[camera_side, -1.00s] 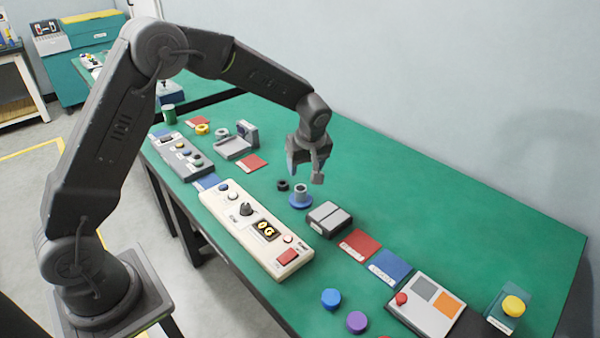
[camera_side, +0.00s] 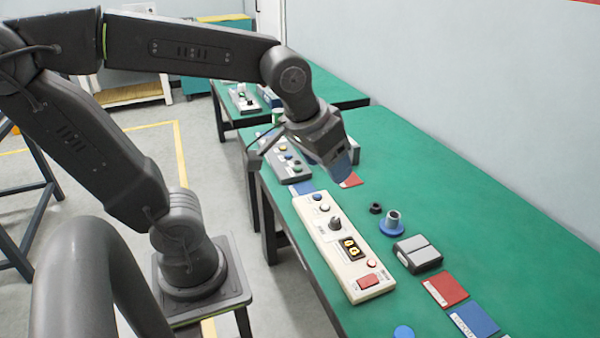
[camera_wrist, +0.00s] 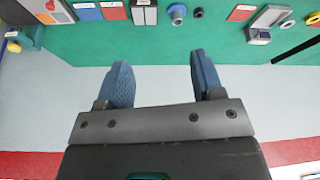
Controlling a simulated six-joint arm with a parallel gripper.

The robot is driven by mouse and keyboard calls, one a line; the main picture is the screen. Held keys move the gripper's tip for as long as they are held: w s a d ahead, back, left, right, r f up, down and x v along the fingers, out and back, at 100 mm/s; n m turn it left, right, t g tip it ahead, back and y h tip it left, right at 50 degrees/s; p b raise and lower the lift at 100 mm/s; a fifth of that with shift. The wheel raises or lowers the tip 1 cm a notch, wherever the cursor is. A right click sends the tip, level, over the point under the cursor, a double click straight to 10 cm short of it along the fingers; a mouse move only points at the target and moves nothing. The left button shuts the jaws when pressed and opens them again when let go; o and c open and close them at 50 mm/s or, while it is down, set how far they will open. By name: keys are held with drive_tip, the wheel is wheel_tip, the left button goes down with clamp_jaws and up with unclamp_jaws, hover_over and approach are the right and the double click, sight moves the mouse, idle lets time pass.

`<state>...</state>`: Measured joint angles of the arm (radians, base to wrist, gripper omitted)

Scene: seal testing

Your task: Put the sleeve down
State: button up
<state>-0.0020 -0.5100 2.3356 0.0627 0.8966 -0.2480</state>
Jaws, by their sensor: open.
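A short grey sleeve (camera_side: 393,217) stands upright on a round blue base (camera_side: 388,229) on the green table, beyond the cream control panel. The sleeve also shows at the top of the wrist view (camera_wrist: 177,12). A small black ring (camera_side: 375,208) lies beside it, apart from it. My gripper (camera_side: 338,178) is raised above the table, to the left of the sleeve and clear of it. In the wrist view my gripper (camera_wrist: 161,64) has its two blue fingers wide apart, with nothing between them.
The cream control panel (camera_side: 342,246) runs along the near edge. A grey two-part block (camera_side: 418,254), a red card (camera_side: 446,289) and a blue card (camera_side: 474,319) lie to the right. The green table behind the sleeve (camera_side: 465,200) is clear.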

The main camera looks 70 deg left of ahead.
drive_tip(key=s+m, duration=0.1)
drive_tip(key=s, duration=0.2)
drive_tip(key=s+d+m, duration=0.1)
drive_tip(key=s, duration=0.1)
drive_tip(key=shift+s+f+m+t+h, duration=0.1)
drive_tip(key=shift+f+m+t+h, duration=0.2)
drive_tip(key=shift+f+t, duration=0.1)
